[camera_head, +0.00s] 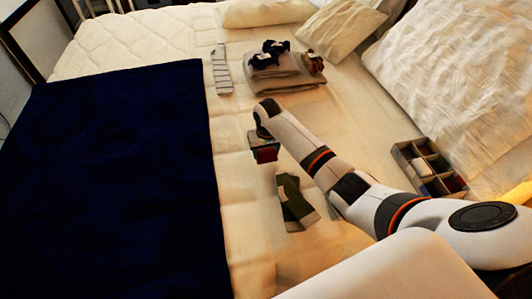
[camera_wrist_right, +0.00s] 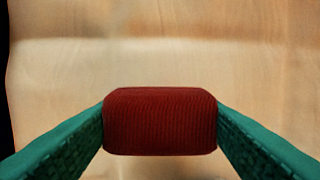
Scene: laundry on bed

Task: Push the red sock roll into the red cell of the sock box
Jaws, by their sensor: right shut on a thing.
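The red sock roll (camera_wrist_right: 160,122) is ribbed and dark red. My right gripper (camera_head: 264,150) is shut on it, with a green finger pressed to each end in the right wrist view. In the head view the roll shows as a small red patch (camera_head: 267,155) at the gripper, over the cream bedding. The sock box (camera_head: 403,163) is a grey divided box at the right, well away from the gripper. Some cells hold a pale roll (camera_head: 420,167) and darker rolls. I cannot tell clearly which cell is the red one. My left gripper is not in view.
A dark green folded garment (camera_head: 293,201) lies below the gripper. Folded beige cloths (camera_head: 284,75) with dark and brown bundles on top lie farther back, beside a grey strip (camera_head: 221,70). A navy blanket (camera_head: 110,180) covers the left. Pillows (camera_head: 450,80) stand behind the box.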

